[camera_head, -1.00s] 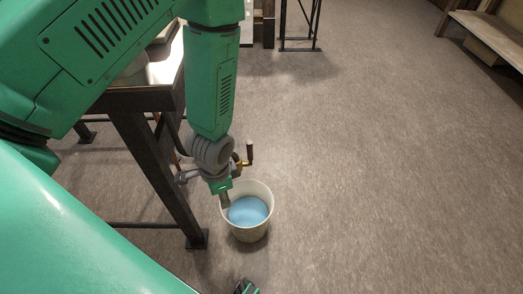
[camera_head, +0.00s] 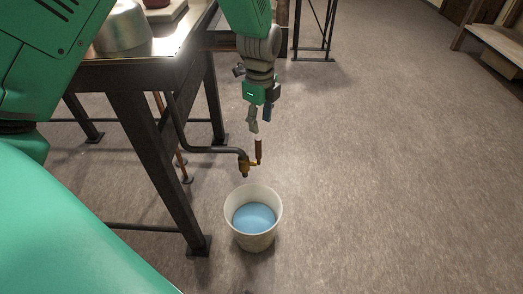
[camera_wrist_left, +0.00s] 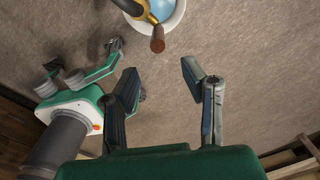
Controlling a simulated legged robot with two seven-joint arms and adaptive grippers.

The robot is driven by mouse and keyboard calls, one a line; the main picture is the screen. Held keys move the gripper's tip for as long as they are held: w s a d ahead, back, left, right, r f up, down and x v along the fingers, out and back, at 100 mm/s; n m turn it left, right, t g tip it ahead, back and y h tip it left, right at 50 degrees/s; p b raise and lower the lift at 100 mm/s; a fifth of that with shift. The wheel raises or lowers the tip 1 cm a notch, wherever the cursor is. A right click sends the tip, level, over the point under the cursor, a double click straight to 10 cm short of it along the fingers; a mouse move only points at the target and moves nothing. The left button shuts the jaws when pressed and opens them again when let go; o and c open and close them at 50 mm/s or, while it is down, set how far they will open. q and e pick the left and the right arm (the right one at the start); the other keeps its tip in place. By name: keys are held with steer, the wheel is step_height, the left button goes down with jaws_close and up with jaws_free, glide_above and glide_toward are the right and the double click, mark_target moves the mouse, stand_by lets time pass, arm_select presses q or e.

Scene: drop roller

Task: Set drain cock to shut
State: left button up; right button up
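The brass drain cock (camera_head: 244,166) sits at the end of a dark pipe, above a white bucket (camera_head: 232,228). Its reddish-brown handle (camera_head: 259,149) stands upright on the right side of the cock in the head view. The handle (camera_wrist_left: 157,42) points toward the camera in the left wrist view. My left gripper (camera_head: 260,124) is just above and behind the handle, apart from it. In the wrist view its fingers (camera_wrist_left: 161,72) are spread with nothing between them. My right gripper (camera_wrist_left: 82,62) shows at the left of the wrist view, fingers apart and empty.
The bucket holds blue liquid (camera_head: 254,217). A dark-legged table (camera_head: 150,150) stands left of the cock, with a metal pot (camera_head: 122,28) on top. Open floor (camera_head: 400,190) lies to the right. A wooden bench (camera_head: 495,45) is at the far right.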

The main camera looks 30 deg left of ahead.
mark_target(260, 148)
arm_select(q)
steer(key=f, duration=0.2)
steer(key=a+f+b, duration=0.1)
steer(key=f, duration=0.1)
steer(key=f+b, duration=0.1)
steer(key=f, duration=0.2)
steer(key=shift+a, duration=0.35)
steer(key=f, duration=0.1)
steer(key=d+f+b, duration=0.1)
steer(key=shift+f, duration=0.4)
steer(key=shift+d+f, duration=0.2)
steer(key=shift+d, duration=0.1)
steer(key=shift+a, duration=0.1)
arm_select(e)
step_height(260, 148, down, 4)
steer(key=shift+a, duration=0.15)
